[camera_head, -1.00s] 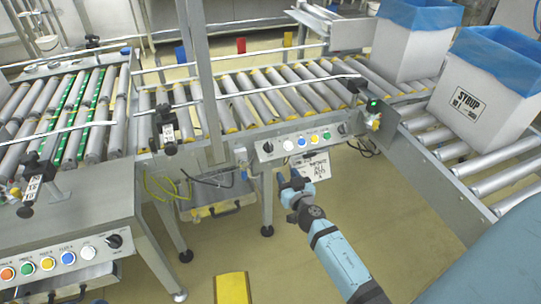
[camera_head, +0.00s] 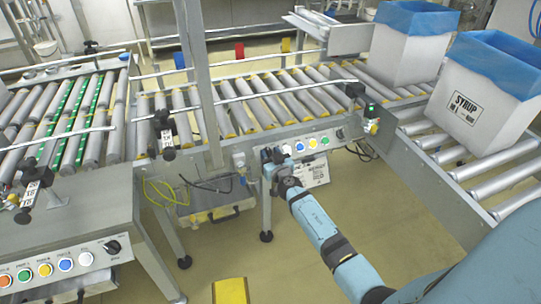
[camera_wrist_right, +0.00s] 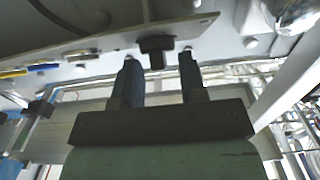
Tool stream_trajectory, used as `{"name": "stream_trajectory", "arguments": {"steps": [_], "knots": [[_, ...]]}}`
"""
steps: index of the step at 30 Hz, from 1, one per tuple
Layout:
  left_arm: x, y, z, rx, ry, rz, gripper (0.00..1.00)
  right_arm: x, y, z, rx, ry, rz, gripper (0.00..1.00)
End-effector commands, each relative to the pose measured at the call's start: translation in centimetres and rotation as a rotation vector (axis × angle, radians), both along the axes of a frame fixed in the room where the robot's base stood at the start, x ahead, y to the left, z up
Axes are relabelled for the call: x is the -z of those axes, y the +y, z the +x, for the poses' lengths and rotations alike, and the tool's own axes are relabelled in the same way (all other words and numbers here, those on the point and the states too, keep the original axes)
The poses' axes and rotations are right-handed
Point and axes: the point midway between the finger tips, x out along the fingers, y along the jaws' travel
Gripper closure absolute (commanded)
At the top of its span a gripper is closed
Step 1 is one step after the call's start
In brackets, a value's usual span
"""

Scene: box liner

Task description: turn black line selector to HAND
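My right gripper (camera_head: 272,157) is at the left end of the control panel on the middle conveyor. In the right wrist view its two dark fingers (camera_wrist_right: 160,78) are apart. A black selector knob (camera_wrist_right: 156,48) shows just beyond and between the fingertips, with gaps on both sides. I cannot tell how deep the fingers reach around it or which way it points. In the head view the gripper covers this knob. Another black knob (camera_head: 340,133) is at the panel's right end. My left gripper is not in view.
Coloured buttons (camera_head: 312,142) sit on the panel right of the gripper. A paper label (camera_head: 313,174) hangs below. A second panel (camera_head: 70,266) with buttons and a black knob (camera_head: 113,247) is at lower left. Blue-lined boxes (camera_head: 478,104) stand on rollers at right.

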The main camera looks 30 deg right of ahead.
Motion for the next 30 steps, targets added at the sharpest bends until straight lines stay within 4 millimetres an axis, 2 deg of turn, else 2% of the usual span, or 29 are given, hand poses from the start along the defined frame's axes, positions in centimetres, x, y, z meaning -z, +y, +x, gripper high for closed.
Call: {"name": "stream_trajectory", "arguments": {"steps": [4,8,20,28,30], "knots": [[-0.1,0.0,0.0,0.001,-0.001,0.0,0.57,0.0,0.0,0.0,0.0,0.0,0.0,0.62],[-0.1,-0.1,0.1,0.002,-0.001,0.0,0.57,0.0,0.0,0.0,0.0,0.0,-0.001,0.9],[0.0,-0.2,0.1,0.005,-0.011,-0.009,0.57,0.1,-0.3,0.0,-0.05,0.013,-0.045,0.9],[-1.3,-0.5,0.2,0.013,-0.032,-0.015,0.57,-0.3,-0.5,0.0,-0.194,0.041,-0.169,0.9],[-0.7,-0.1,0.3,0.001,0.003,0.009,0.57,-0.5,-0.6,0.0,-0.24,0.052,-0.208,0.9]]}}
